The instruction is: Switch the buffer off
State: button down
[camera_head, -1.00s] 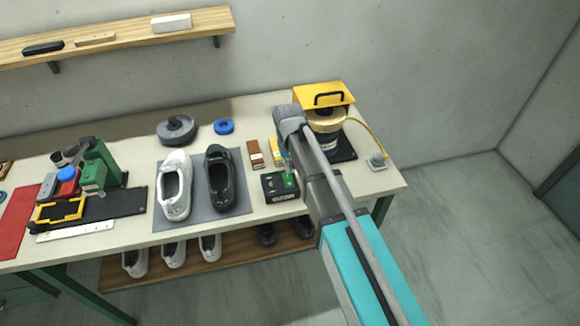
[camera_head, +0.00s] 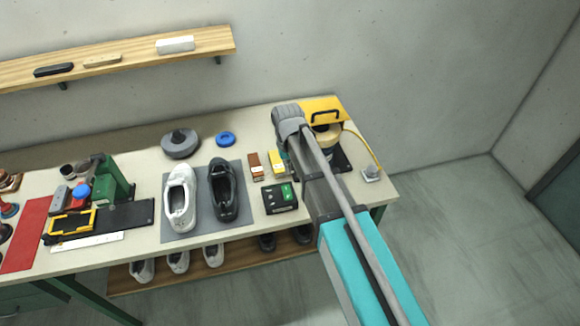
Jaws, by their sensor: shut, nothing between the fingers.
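The buffer (camera_head: 322,110) stands at the right end of the bench under a yellow hood with a black handle. My arm hides part of it. A small black control box (camera_head: 272,202) with a green switch (camera_head: 288,191) on top lies left of my arm, in front of the buffer. The exact position of the switch is too small to tell.
A white shoe (camera_head: 179,200) and a black shoe (camera_head: 223,190) rest on a grey mat (camera_head: 205,232). A yellow cable runs from the buffer to a grey block (camera_head: 371,174).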

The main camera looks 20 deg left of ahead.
jog(key=shift+s+d+r+p, duration=0.15)
jog(key=shift+r+p, duration=0.55)
jog(key=shift+r, duration=0.35)
jog(key=s+d+f+m+b, duration=0.2)
jog(key=d+m, duration=0.1)
jog(key=d, duration=1.6)
jog(key=s+d+f+m+b, duration=0.2)
jog(key=d+m, duration=0.1)
jog(key=d, duration=1.6)
jog(key=shift+d+f+m+t+y, duration=0.2)
jog(key=shift+f+m+t+y, duration=0.1)
jog(key=shift+m+t, duration=0.1)
